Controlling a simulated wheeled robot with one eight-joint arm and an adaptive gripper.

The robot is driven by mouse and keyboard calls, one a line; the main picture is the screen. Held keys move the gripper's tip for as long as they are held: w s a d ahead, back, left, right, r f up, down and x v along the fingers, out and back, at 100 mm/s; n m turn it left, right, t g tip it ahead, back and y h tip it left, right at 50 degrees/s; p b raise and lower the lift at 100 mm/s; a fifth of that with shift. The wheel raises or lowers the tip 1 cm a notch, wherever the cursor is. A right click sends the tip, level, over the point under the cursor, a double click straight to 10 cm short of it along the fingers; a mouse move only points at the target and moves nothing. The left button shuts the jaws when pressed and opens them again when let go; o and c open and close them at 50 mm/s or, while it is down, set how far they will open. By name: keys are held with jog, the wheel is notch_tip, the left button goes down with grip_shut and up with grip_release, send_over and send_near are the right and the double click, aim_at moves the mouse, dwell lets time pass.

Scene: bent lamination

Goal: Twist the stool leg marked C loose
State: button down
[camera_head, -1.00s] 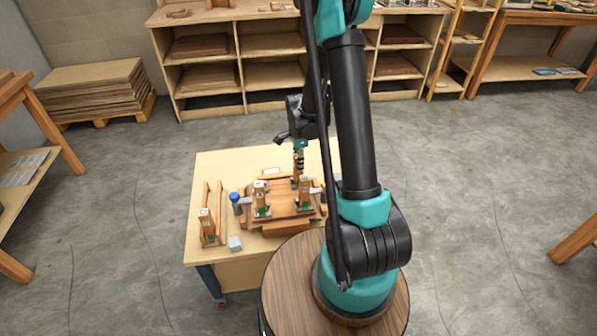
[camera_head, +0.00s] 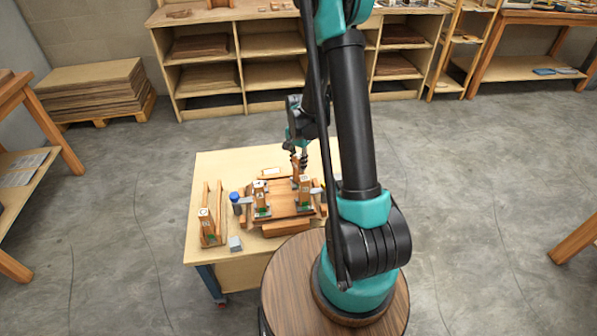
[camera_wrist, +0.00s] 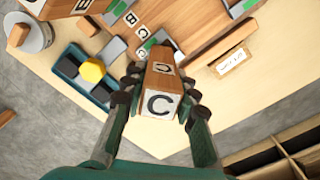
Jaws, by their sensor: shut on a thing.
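The stool leg marked C (camera_wrist: 160,100) is a wooden block with a white end label bearing a black C, upright in the wrist view. My gripper (camera_wrist: 158,95) is shut on it, one finger on each side. In the head view my gripper (camera_head: 299,160) is at the far edge of the stool seat (camera_head: 286,200). The seat lies on the work table and several other legs stand on it. A C label and a green patch lie beside the held leg in the wrist view. The leg's foot is hidden by the leg itself.
The work table (camera_head: 225,165) holds a wooden rack (camera_head: 209,225) with a leg at left, a blue-capped jar (camera_head: 236,198) and a grey block (camera_head: 235,243). In the wrist view a blue tray (camera_wrist: 75,65) with a yellow piece sits close to my left finger.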

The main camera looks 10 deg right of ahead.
jog(key=shift+n, duration=0.3)
jog(key=shift+n, duration=1.6)
jog(key=shift+n, duration=1.8)
jog(key=n, duration=0.3)
